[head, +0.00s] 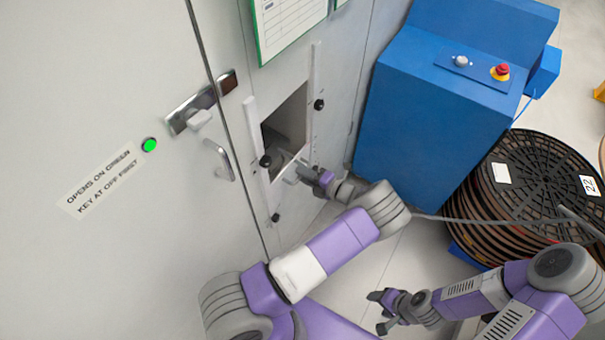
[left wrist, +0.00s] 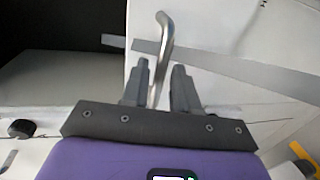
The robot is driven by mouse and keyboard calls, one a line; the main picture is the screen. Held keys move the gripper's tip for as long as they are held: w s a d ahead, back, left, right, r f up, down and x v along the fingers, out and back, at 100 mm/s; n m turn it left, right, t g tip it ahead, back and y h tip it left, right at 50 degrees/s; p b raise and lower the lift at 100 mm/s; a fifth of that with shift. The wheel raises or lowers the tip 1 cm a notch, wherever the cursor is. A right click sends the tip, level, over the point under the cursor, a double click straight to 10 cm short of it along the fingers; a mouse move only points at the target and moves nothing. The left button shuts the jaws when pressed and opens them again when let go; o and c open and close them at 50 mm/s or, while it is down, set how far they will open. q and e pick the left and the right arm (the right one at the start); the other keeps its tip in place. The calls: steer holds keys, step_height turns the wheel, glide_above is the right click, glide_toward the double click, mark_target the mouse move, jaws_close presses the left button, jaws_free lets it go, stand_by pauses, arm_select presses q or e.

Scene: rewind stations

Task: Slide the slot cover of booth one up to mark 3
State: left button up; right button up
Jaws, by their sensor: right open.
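Booth one's slot (head: 287,120) is a dark opening in the pale wall, between a left rail (head: 254,130) and a right rail (head: 316,70). The slot cover seems to be the pale panel at the bottom of the opening, partly hidden by my left arm. My left gripper (head: 302,172) is at the opening's lower edge. In the left wrist view, a bent metal handle (left wrist: 165,35) stands between my left gripper's fingers (left wrist: 160,85); whether they press on it is unclear. My right gripper (head: 380,312) is open and empty, low over the floor. I cannot read mark numbers.
Black knobs (head: 319,104) sit along the rails. Left of the slot are a door handle (head: 219,160), a latch (head: 198,110) and a green light (head: 149,145). A blue cabinet (head: 425,110) with a red button (head: 500,72) and stacked black reels (head: 530,180) stand to the right.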

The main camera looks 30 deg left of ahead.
arm_select(q)
steer(key=v, duration=0.6)
steer(key=shift+d, duration=0.3)
steer(key=shift+r, duration=0.15)
